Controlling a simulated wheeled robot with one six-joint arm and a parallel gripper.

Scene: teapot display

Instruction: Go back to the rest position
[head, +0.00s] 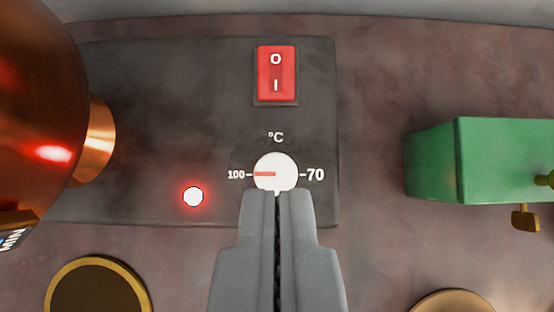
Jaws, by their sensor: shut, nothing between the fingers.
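My gripper (277,200) is shut and empty, with its fingertips at the lower edge of a white round dial (275,168). I cannot tell whether the tips touch the dial. The dial's red pointer is turned left, to the 100 mark; a 70 mark is on its right. My fingers hide a bit of the dial's bottom edge.
A dark control plate (150,130) carries a red rocker switch (276,73) and a glowing lamp (193,196). A copper vessel (35,110) stands left, a green box (480,160) right. Round gold-rimmed pieces (98,290) lie at the bottom edge.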

